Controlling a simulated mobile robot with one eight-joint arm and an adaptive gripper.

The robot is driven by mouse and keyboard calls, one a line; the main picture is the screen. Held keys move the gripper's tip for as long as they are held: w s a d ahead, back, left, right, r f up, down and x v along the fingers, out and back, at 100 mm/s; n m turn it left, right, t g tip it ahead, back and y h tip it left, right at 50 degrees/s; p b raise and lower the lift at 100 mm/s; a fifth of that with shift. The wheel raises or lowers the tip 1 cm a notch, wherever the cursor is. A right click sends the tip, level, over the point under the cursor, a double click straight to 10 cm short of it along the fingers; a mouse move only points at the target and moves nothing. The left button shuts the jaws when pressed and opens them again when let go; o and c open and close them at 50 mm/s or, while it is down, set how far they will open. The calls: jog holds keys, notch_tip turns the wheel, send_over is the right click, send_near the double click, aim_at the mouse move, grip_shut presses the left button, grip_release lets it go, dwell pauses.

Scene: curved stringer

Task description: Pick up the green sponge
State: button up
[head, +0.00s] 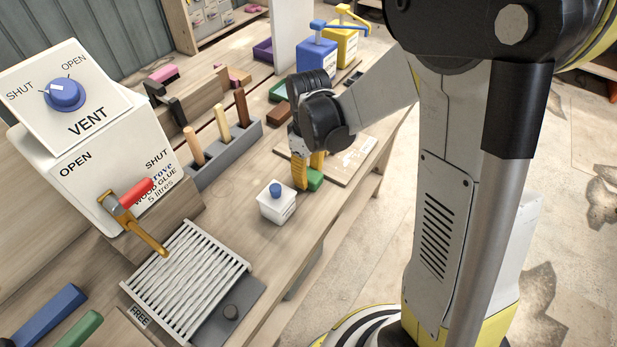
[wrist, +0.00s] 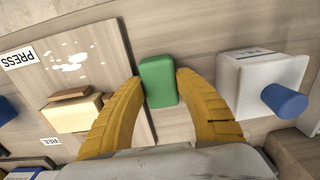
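The green sponge (wrist: 158,81) is a small rounded block. In the wrist view it lies between the two yellow fingertips of my gripper (wrist: 160,80), one close along each long side. It overlaps the edge of a wooden board. In the head view the sponge (head: 314,180) shows low at my gripper (head: 308,172), by the near corner of the board. The gripper points down at the bench, and one finger partly hides the sponge. The gap between the fingers is about the sponge's width. I cannot tell whether they press on it.
A white box with a blue knob (head: 277,203) stands close by, beside the right finger in the wrist view (wrist: 262,85). The wooden board (head: 352,162) carries a tan-and-brown block (wrist: 72,110). A grey holder with wooden pegs (head: 222,155) and a slatted rack (head: 185,280) are on the bench.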

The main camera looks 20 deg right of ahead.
aim_at(308, 173)
jog(key=shift+c, duration=0.3)
notch_tip(308, 173, up, 5)
jog(key=p, duration=0.2)
jog(key=shift+f+p, duration=0.2)
jog(key=shift+p, duration=0.15)
jog(key=s+d+r+p, duration=0.4)
jog(key=s+d+r, duration=0.1)
jog(key=d, duration=0.5)
jog(key=shift+s+d+r, duration=0.15)
jog(key=shift+s+r, duration=0.2)
jog(key=shift+r, duration=0.35)
jog(key=shift+o, duration=0.9)
jog(key=shift+c, duration=1.4)
